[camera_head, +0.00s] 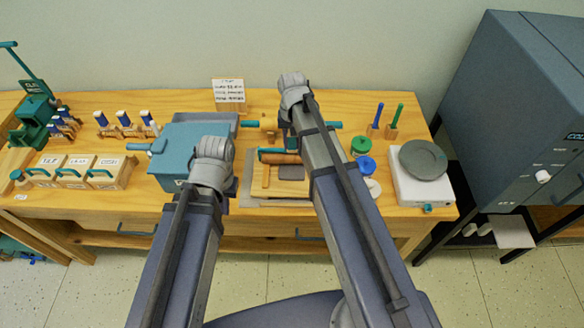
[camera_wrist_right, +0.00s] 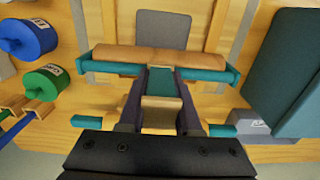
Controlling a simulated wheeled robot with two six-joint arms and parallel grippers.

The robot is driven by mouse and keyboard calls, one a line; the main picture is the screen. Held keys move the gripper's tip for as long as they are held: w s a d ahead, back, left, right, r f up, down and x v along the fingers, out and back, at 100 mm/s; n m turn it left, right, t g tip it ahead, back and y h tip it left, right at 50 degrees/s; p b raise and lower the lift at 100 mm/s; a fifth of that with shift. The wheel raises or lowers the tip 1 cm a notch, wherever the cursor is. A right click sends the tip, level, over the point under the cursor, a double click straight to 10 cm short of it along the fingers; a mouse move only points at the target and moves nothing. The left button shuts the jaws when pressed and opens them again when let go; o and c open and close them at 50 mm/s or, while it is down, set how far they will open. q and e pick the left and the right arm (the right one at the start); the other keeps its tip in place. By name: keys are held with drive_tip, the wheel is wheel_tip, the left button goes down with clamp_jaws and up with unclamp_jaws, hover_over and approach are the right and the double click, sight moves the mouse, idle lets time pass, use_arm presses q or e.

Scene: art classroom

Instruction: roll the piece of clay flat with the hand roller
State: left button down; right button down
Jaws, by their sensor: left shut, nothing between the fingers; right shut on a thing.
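The clay is a flat-looking grey piece (camera_head: 291,173) on a wooden board (camera_head: 264,192) at the table's front middle; it also shows in the right wrist view (camera_wrist_right: 162,30). The hand roller (camera_head: 277,157), a wooden cylinder in a teal frame, lies across the board at the clay's far edge. In the right wrist view, my right gripper (camera_wrist_right: 161,100) is shut on the teal handle of the roller (camera_wrist_right: 120,56). I cannot tell whether the roller touches the clay. My left gripper (camera_head: 214,158) is over the teal-blue box, shut and empty; its fingertips are hidden.
The teal-blue box (camera_head: 185,140) stands left of the board. Behind the board is a stand with teal-ended bars (camera_head: 265,124). Green (camera_head: 361,145) and blue (camera_head: 365,165) lidded pots and a scale (camera_head: 409,190) stand to the right. Wooden containers (camera_head: 108,173) stand at left.

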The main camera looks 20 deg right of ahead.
drive_tip(key=shift+w, duration=0.15)
drive_tip(key=shift+w+d+r+p, duration=0.1)
drive_tip(key=shift+w+r+p, duration=0.1)
drive_tip(key=shift+r+p, duration=0.4)
wheel_tip(320, 180, up, 2)
drive_tip(key=p, duration=0.2)
drive_tip(key=shift+s+r+p, duration=0.15)
drive_tip(key=shift+r+p, duration=0.1)
drive_tip(key=shift+p, duration=0.15)
wheel_tip(320, 180, up, 4)
drive_tip(key=p, duration=0.4)
